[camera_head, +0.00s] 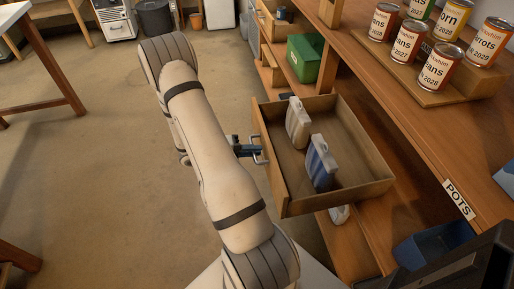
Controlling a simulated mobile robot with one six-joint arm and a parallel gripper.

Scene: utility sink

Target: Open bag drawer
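The wooden drawer (345,196) is pulled well out from the wooden bench on the right. Inside it stand two bag-like items, a pale one (298,124) and a blue one with a pale top (321,163). A metal handle (261,150) is on the drawer's left-facing front. My gripper (254,149), small and dark, is at this handle, at the end of my pale arm. The arm hides part of it, and I cannot tell whether its fingers are closed on the handle.
Several labelled cans (436,65) stand on a board on the bench top. A green box (305,57) sits on a shelf beyond the drawer. A POTS label (459,199) and a blue bin (433,242) are at right. The floor left of my arm is clear.

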